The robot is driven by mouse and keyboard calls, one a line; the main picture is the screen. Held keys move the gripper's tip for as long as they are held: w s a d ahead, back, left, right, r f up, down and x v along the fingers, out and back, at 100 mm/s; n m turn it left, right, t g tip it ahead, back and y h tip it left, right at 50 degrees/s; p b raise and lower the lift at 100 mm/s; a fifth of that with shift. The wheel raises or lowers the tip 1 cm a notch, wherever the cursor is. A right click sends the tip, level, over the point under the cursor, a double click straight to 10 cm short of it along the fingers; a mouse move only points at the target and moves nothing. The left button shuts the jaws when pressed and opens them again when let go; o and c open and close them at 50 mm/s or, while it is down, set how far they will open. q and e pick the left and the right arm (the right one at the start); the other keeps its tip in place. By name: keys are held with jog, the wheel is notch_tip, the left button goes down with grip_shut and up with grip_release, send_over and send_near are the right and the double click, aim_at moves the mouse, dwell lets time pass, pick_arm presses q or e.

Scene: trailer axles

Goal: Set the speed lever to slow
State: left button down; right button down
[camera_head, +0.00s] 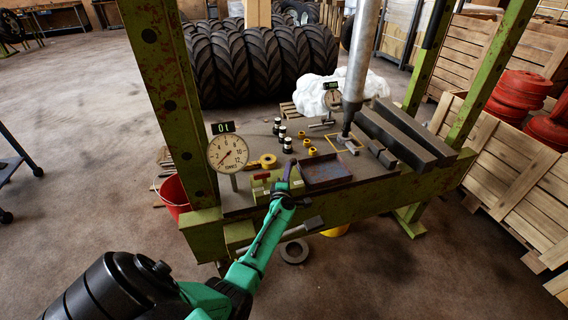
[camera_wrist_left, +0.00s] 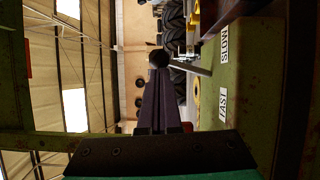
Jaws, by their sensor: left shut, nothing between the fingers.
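The speed lever shows in the left wrist view as a round black knob (camera_wrist_left: 159,58) on a thin metal rod (camera_wrist_left: 190,67). The rod rises from a green block (camera_wrist_left: 240,80) with a SLOW label (camera_wrist_left: 224,45) and a FAST label (camera_wrist_left: 222,107). The rod meets the block between the labels, and its knob end leans toward the SLOW side. My left gripper (camera_head: 287,168) is shut and empty. Its dark purple fingers (camera_wrist_left: 158,72) have their tips at the knob; I cannot tell whether they touch it.
A red handle (camera_head: 262,176) sits just left of the gripper, with a dial gauge (camera_head: 228,153) beyond it. A dark tray (camera_head: 326,171) lies to the right. Green press posts (camera_head: 172,100) flank the bench. Black-capped cylinders (camera_head: 287,146) and yellow rings stand behind.

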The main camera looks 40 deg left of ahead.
pick_arm(q)
jog(key=shift+w+d, duration=0.2)
jog(key=shift+w, duration=0.1)
dwell(0.6)
